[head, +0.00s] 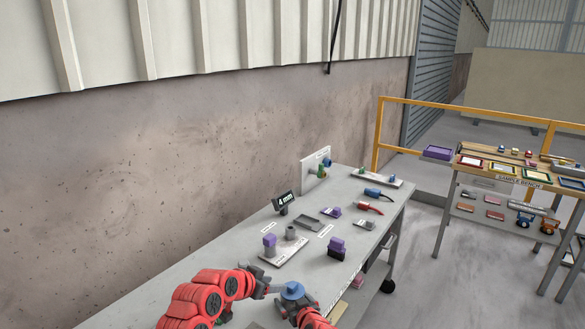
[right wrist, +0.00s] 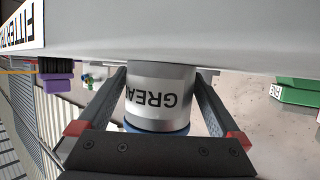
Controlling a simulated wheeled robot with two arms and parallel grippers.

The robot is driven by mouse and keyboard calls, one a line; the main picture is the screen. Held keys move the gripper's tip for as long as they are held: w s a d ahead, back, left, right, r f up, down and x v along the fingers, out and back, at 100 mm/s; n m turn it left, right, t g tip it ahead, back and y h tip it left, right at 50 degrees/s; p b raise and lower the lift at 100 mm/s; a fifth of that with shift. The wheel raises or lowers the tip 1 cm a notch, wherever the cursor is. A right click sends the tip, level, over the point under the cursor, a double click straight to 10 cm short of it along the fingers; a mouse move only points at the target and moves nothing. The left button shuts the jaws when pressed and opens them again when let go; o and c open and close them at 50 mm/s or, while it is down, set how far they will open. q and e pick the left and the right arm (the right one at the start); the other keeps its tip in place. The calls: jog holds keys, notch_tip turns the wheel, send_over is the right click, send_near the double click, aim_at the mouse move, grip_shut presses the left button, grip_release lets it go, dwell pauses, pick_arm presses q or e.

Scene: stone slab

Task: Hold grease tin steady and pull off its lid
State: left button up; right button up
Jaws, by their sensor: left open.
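The grease tin (right wrist: 160,95) is a silver-grey cylinder with a pale label reading "GREA…", upside down in the right wrist view. Its blue lid (head: 292,290) is on it and shows from above in the head view, near the bench's front. My right gripper (right wrist: 160,85) has one finger along each side of the tin, and both fingertips meet its edges. It is shut on the tin, partly hidden at the bottom of the head view. My left gripper (head: 272,288) is open just left of the lid; whether it touches the lid cannot be told.
Red (head: 364,206) and blue tools lie farther back. The wall bounds the left side.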

jog(key=shift+s+d, duration=0.35)
jog(key=shift+s, duration=0.3)
jog(key=v, duration=0.9)
jog(key=shift+a+r, duration=0.1)
jog(key=shift+r, duration=0.2)
jog(key=shift+v, duration=0.75)
